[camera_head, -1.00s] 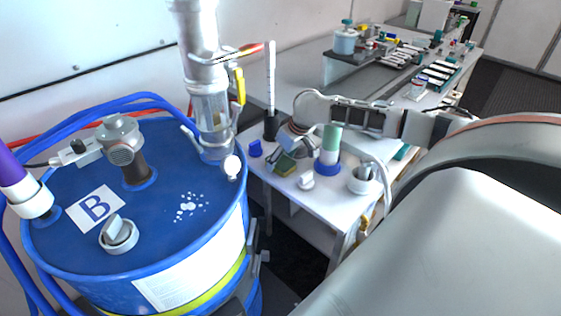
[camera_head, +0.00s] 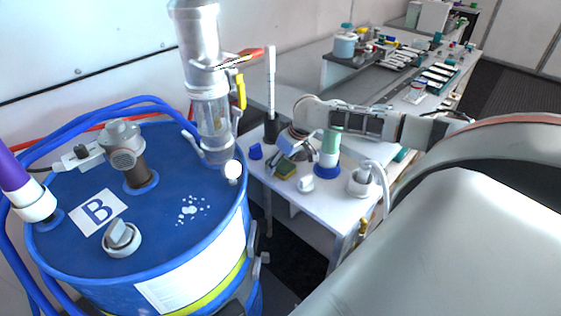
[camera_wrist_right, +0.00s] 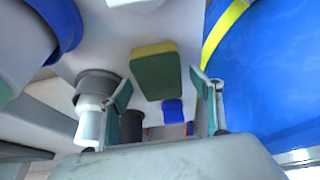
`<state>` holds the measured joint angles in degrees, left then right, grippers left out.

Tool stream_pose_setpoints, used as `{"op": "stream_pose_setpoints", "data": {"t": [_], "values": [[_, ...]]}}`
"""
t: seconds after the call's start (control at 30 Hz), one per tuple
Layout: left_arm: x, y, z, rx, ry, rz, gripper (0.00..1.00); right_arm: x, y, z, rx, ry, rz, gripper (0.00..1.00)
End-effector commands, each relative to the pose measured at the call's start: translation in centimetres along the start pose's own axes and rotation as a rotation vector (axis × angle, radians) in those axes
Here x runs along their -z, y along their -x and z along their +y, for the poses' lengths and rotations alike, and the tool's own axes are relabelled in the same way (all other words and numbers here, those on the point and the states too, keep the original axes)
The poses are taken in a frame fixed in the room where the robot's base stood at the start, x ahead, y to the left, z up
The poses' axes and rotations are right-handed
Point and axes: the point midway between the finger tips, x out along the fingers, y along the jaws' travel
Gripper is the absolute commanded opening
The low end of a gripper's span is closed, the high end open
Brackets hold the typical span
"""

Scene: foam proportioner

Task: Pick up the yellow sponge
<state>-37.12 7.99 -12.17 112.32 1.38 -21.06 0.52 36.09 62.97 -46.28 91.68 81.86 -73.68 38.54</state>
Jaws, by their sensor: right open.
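The yellow sponge (camera_head: 287,171) lies on the white table near its front left corner, partly hidden by my right gripper. In the right wrist view the sponge (camera_wrist_right: 155,74) shows a dark green face and a yellow edge. My right gripper (camera_head: 285,157) is open just above the sponge. In the right wrist view its two fingers stand apart, with the sponge between and beyond their tips; I see no contact. My left gripper is not in view.
A small blue object (camera_head: 256,151) and a white piece (camera_head: 306,184) lie close to the sponge. A blue-based cylinder (camera_head: 328,160) and a grey-white cup (camera_head: 361,182) stand to the right. The large blue drum (camera_head: 160,235) stands left of the table.

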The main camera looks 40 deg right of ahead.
Motion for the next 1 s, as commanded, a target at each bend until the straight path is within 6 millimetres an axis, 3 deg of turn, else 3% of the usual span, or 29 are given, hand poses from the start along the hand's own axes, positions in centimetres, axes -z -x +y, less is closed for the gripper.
{"op": "stream_pose_setpoints", "data": {"t": [0.5, 0.67, 1.0], "values": [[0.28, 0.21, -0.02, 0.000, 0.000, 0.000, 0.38, -0.08, -0.12, -0.02, 0.000, 0.001, -0.001, 0.65], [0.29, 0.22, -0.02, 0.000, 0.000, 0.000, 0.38, -0.08, -0.11, -0.01, 0.000, 0.001, -0.001, 0.37], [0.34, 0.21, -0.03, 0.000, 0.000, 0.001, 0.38, -0.06, -0.10, 0.00, 0.000, 0.001, 0.000, 0.37]]}}
